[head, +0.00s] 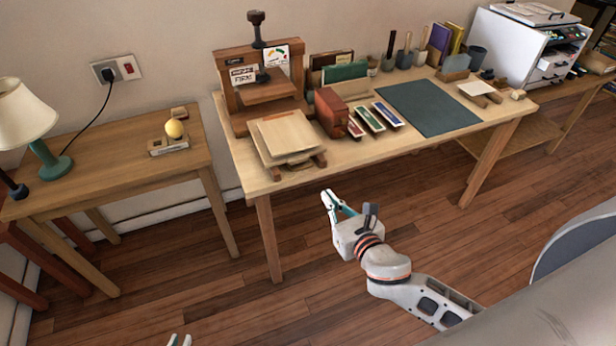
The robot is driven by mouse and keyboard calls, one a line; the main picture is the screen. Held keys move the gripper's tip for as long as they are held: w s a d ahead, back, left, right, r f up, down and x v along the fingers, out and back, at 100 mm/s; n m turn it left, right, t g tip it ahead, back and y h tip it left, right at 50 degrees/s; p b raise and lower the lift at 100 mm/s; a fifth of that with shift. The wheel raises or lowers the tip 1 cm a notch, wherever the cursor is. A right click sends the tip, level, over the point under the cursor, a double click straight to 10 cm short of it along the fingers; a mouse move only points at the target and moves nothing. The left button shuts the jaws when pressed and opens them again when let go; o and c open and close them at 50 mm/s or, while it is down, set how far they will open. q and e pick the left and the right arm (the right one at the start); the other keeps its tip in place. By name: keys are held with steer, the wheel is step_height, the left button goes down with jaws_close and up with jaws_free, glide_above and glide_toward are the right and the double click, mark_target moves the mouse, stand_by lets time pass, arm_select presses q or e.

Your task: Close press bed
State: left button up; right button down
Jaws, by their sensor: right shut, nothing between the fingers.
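The wooden press (228,90) stands at the left end of the long table, with a black screw handle (257,30) on top and a platen (266,92) between its posts. The press bed (288,136), a pale board on darker runners, sticks out in front of the press toward the table's front edge. My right gripper (333,204) is shut and empty, in front of the table and apart from the bed, below and right of it in the picture. Only the fingertips of my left gripper (180,341) show at the bottom edge; their opening is unclear.
A red-brown box (331,112) stands close to the right of the bed, with several coloured narrow boxes (368,118) beside it. A dark green mat (428,108) lies further right. A side table (110,150) stands left. The floor in front is clear.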

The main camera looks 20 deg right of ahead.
arm_select(q)
steer(key=shift+f+b, duration=0.55)
steer(key=shift+f, duration=0.05)
arm_select(e)
steer(key=x, duration=1.3)
steer(key=shift+f, duration=0.1)
